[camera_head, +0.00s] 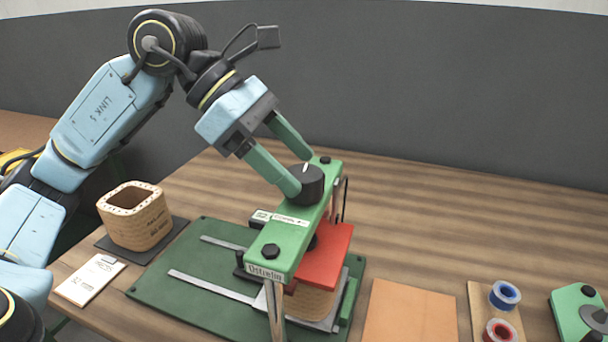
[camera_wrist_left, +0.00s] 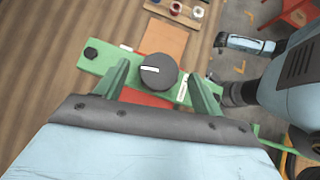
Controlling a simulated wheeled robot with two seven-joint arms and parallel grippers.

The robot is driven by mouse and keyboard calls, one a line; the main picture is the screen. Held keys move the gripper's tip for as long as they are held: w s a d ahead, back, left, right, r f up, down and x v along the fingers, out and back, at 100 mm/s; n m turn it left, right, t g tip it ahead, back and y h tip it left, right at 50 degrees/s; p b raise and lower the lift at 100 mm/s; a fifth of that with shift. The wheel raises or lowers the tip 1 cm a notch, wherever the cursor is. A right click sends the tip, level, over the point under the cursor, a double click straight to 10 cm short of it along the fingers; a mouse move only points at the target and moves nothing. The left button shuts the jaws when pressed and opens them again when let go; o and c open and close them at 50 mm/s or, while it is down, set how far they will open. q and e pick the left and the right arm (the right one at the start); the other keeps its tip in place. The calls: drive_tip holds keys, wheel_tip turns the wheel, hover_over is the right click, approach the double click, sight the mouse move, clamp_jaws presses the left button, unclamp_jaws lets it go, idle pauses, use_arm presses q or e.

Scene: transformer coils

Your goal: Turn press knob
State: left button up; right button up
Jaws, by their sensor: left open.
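The black press knob (camera_head: 310,188) with a white pointer line sits on top of the green press beam (camera_head: 289,236). The knob also shows in the left wrist view (camera_wrist_left: 158,72), its white line lying roughly along the beam. My left gripper (camera_head: 300,175) is open, with one green finger on each side of the knob. In the left wrist view both fingers stand apart, with visible gaps to the knob. Under the beam is a red press plate (camera_head: 325,258) above a tan coil (camera_head: 317,300), partly hidden. My right gripper is not in view.
The press stands on a green base plate (camera_head: 165,281) with metal rails. A tan square coil (camera_head: 135,222) stands on a dark mat at left, near a white label card (camera_head: 91,279). At right lie a tan board (camera_head: 410,312), two tape rolls (camera_head: 505,294) and a green fixture (camera_head: 580,312).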

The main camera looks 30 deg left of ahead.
use_arm(q)
drive_tip(key=shift+x, duration=1.45)
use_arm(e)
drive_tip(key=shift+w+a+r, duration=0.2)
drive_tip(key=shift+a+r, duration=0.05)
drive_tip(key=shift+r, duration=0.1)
use_arm(q)
drive_tip(key=shift+c, duration=0.2)
drive_tip(key=c, duration=0.9)
drive_tip(key=shift+r+g, duration=0.1)
drive_tip(key=shift+g, duration=0.2)
drive_tip(key=shift+c, duration=0.2)
drive_tip(key=shift+m, duration=0.4)
drive_tip(key=o, duration=1)
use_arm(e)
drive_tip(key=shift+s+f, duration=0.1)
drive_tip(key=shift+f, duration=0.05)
